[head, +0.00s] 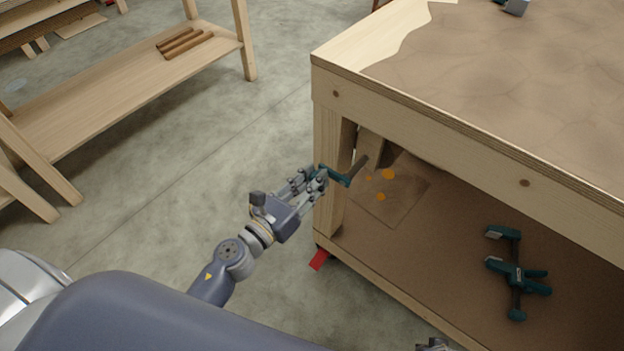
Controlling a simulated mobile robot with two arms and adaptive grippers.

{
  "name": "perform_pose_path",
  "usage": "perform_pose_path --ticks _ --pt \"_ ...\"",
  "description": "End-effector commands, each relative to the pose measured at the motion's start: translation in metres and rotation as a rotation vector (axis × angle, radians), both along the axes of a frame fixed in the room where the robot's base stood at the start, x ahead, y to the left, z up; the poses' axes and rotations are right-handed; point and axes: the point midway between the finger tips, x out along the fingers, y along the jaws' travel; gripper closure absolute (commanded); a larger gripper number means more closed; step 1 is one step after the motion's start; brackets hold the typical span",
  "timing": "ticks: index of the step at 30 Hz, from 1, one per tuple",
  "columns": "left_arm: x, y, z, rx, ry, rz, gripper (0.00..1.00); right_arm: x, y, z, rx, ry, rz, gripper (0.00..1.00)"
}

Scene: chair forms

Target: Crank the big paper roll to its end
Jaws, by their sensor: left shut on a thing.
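The dark rod points up and right, in front of the bench's open side. A big paper roll cannot be made out. Brown, creased paper (520,70) covers most of the bench top, with a ragged edge near the left. Only a small grey piece at the bottom edge may be my right gripper (434,345); its fingers cannot be read.
The workbench's lower shelf (400,270) holds a teal clamp (516,274) and a brown sheet with orange spots (391,197). A red piece (319,260) is at the shelf's corner. A wooden rack (120,85) with brown rods (182,43) stands left. Concrete floor lies clear between.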

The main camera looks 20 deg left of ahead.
Motion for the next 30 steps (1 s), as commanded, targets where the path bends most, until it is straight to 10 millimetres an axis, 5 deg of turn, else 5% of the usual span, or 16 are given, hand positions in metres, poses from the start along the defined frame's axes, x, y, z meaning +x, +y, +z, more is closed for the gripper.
perform_pose_path --ticks 13,30 --pt "0.000 0.000 -0.007 -0.114 0.041 0.000 1.00 0.003 0.001 0.007 0.002 -0.006 -0.001 1.00" --pt "-0.004 -0.010 -0.032 -0.598 0.216 0.001 1.00 0.004 0.000 0.034 0.002 -0.014 -0.007 1.00"
